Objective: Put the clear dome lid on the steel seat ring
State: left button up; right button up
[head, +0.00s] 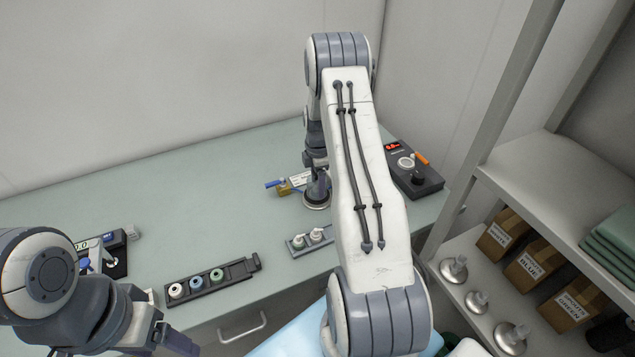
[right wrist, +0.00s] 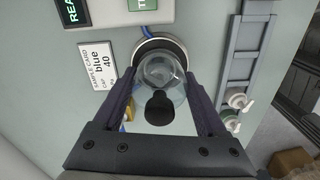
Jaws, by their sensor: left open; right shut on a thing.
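The clear dome lid (right wrist: 162,72) is between the dark fingers of my right gripper (right wrist: 160,84), which is shut on it. In the right wrist view the lid overlaps the steel seat ring (right wrist: 184,52). I cannot tell whether lid and ring touch. In the head view the ring (head: 316,205) lies on the bench beneath my right gripper (head: 316,178), whose fingers are mostly hidden by my arm. The lid is hard to make out there. My left gripper (head: 182,343) is open and empty at the lower left, well away from the ring.
A sample card (right wrist: 98,66) lies beside the ring. A black control box (head: 412,170) stands to its right. A tray with several coloured rings (head: 212,278) and a rack with white-topped parts (head: 300,243) are nearer. The bench's back left is clear. A shelf (head: 560,165) stands right.

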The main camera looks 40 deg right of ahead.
jog(key=shift+f, duration=0.25)
dwell(0.3)
jog(key=o, duration=1.3)
jog(key=shift+r+p, duration=2.25)
jog(key=shift+r, duration=1.3)
